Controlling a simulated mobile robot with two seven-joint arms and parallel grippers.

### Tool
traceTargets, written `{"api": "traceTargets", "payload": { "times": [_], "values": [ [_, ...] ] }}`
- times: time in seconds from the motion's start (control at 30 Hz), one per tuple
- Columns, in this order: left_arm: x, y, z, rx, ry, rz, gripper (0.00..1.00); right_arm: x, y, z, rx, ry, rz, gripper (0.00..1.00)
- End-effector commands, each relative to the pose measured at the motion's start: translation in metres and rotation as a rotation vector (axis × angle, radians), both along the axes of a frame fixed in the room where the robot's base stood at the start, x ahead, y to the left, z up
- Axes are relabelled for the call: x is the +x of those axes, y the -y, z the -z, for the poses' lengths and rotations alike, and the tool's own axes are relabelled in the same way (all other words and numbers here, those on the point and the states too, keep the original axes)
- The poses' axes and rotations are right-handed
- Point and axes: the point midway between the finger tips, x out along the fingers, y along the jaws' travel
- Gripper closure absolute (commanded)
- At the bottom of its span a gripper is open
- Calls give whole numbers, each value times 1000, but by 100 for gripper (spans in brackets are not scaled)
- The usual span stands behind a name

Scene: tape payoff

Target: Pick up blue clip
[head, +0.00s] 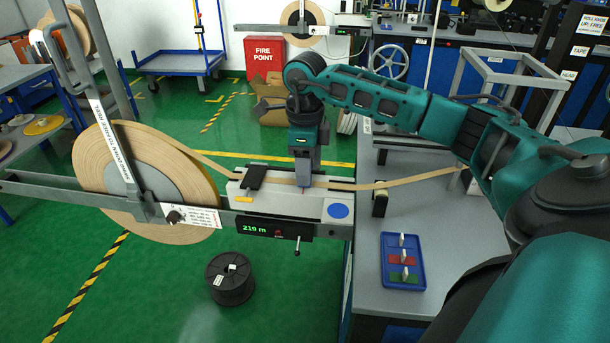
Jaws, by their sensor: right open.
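A blue tray (387,268) lies on the grey bench at the lower right. Small pale upright clips stand in it in a column; one is at the blue back section (402,240), one at the red section (402,257) and one at the green section (405,273). The clips' own colours are hard to tell at this size. My right gripper (304,183) points down over the tape on the pale splice block, left of the tray and well apart from it. It is open; its fingertips are small and partly hidden. My left gripper is not in view.
A large tan tape reel (95,170) stands at the left. Its tape crosses the splice block (265,204), marked with a blue disc (338,211), and runs right above the bench (375,315). A black spool (229,279) sits on the green floor.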

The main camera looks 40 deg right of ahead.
Motion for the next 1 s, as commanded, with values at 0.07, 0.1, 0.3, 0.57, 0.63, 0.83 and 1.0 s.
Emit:
{"api": "traceTargets", "payload": {
  "times": [0.07, 0.1, 0.3, 0.57, 0.63, 0.83, 1.0],
  "values": [
    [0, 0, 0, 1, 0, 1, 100, 0, 0, 7, 0, -1, -1, 55],
    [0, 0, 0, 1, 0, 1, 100, 0, 0, 9, 0, 0, -1, 55],
    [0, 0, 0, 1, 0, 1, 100, 0, 0, 10, -1, 1, -1, 55],
    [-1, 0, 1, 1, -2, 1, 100, 0, 0, 10, 0, 0, -1, 77],
    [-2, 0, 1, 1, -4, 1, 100, 0, 0, 10, 0, 0, -1, 84],
    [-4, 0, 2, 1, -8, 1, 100, 0, 0, 10, 1, 1, -1, 98],
    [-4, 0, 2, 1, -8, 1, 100, 0, 0, 8, 0, 1, 0, 98]
  ]
}}
